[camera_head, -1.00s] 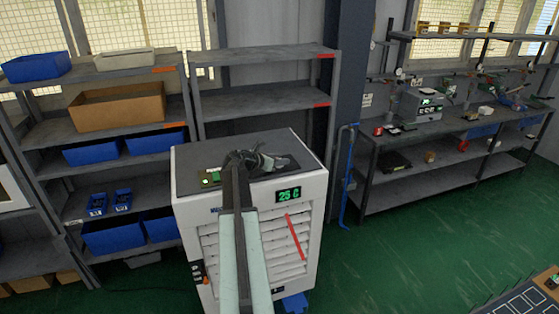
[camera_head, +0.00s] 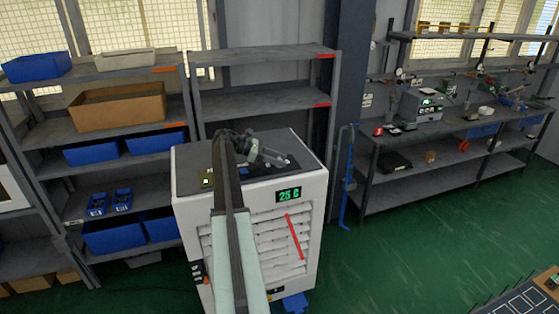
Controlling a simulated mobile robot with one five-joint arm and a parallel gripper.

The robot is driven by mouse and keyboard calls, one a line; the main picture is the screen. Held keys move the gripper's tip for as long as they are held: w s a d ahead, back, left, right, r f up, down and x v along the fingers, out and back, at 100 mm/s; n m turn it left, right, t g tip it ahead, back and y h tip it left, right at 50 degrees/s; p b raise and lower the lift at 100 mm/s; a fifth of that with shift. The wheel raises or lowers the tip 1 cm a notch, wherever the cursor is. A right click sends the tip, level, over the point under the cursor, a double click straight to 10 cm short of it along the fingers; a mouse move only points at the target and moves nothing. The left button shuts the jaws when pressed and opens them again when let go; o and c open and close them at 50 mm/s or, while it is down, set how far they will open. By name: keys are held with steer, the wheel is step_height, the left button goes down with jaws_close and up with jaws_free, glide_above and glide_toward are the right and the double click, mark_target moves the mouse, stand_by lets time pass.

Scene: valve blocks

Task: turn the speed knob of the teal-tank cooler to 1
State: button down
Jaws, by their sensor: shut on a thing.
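The cooler (camera_head: 312,188) is a white cabinet with a dark top, a green "25 C" display (camera_head: 289,194) and front louvres crossed by a red strip. My arm rises in front of it and hides part of its front and top. My gripper (camera_head: 283,162) is over the right part of the dark top, low and slanting to the right. It is shut on what seems to be the speed knob, which is too small and covered to make out, as is its setting. A small lit panel (camera_head: 207,179) shows left of my arm. A blue part (camera_head: 294,303) shows at the cooler's foot.
Shelves with blue bins (camera_head: 113,236) and a cardboard box (camera_head: 118,107) stand at the left. An empty grey shelf (camera_head: 262,101) is behind the cooler. A workbench (camera_head: 455,125) with instruments is at the right. The green floor (camera_head: 405,245) between is clear.

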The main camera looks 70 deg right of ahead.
steer(key=shift+m+y, duration=0.4)
steer(key=c, duration=0.9)
jaws_free()
steer(key=shift+w, duration=0.1)
steer(key=shift+w+a+r, duration=0.1)
steer(key=shift+w+r, duration=0.15)
steer(key=shift+w, duration=0.1)
steer(key=p+v, duration=0.3)
steer(key=v, duration=0.4)
steer(key=shift+f, duration=0.2)
